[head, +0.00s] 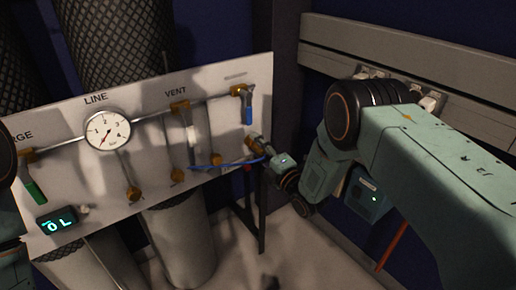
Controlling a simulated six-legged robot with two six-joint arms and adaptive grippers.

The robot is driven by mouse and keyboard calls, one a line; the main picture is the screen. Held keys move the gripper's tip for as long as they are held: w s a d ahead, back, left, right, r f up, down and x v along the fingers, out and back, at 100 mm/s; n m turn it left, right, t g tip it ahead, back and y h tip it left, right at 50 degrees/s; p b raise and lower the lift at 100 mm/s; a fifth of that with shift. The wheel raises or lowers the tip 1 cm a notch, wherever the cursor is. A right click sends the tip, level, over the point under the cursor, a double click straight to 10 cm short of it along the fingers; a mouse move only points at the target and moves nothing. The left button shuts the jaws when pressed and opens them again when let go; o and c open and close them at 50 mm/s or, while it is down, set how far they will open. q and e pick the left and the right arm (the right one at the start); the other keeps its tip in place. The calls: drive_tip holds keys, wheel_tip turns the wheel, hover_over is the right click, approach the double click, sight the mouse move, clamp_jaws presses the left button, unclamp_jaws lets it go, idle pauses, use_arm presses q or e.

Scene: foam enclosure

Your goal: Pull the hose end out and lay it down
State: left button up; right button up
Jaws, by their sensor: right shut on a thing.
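A thin blue hose (228,164) runs across the lower right part of the white gauge panel (225,100), sagging slightly. Its right end reaches my right gripper (258,146), which is in front of the panel's right edge. The gripper is shut on the hose end. The gripped end is small and dark, so I cannot tell whether it still sits in a fitting. My left gripper is out of view; only parts of my left arm show at the left edge.
The panel carries a round gauge (107,130), a blue-handled valve (248,108), a green-handled valve (34,190) and a lit display (62,219). Grey cylinders (182,240) stand below. A rail with sockets (430,100) is on the right wall. Pale floor (315,255) shows below.

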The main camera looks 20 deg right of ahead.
clamp_jaws()
drive_tip(key=o, duration=1.5)
unclamp_jaws()
drive_tip(key=v, duration=1.2)
